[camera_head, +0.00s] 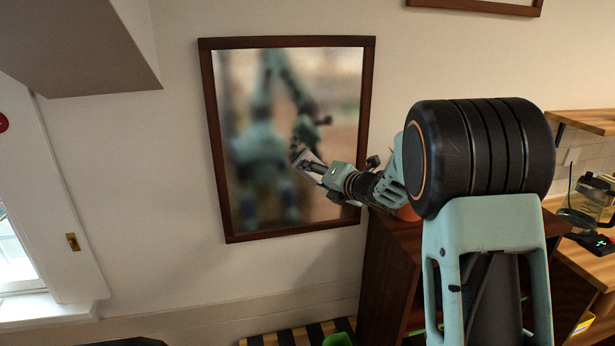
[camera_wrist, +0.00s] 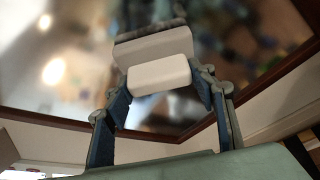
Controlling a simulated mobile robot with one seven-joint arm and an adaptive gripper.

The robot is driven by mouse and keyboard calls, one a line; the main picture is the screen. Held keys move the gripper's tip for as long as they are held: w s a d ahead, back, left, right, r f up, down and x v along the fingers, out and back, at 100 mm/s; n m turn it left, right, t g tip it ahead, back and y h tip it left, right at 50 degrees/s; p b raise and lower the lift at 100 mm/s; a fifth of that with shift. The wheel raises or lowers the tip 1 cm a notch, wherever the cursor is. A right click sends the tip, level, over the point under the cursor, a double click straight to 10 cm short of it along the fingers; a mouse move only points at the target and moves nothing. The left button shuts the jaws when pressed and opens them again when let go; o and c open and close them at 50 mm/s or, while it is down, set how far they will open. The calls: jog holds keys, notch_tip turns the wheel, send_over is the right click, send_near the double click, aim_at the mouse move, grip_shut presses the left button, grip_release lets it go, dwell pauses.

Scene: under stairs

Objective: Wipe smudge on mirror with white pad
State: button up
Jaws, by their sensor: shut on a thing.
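The mirror (camera_head: 240,120) hangs on the wall in a dark wooden frame (camera_head: 213,150), and its glass shows a blurred reflection of my arm. It also fills much of the wrist view (camera_wrist: 60,75). My gripper (camera_head: 318,168) is in front of the mirror's lower right half. In the wrist view, my gripper (camera_wrist: 158,88) is shut on the white pad (camera_wrist: 160,75), held between its two fingers. A similar pale shape just above the pad looks like its reflection. I cannot tell whether the pad touches the glass. I cannot make out a distinct smudge.
A dark wooden cabinet (camera_head: 388,270) stands below and right of the mirror, close under my arm. A wooden counter (camera_head: 585,262) with items is at far right. A sloping stair underside (camera_head: 75,45) is at upper left. The wall left of the mirror is clear.

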jog(key=d, duration=0.1)
jog(key=w+d, duration=0.1)
jog(key=d, duration=0.3)
jog(key=shift+w+d+f+b, duration=0.1)
jog(key=shift+w+d+b, duration=0.15)
jog(key=shift+w+b, duration=0.05)
jog(key=shift+a, duration=0.1)
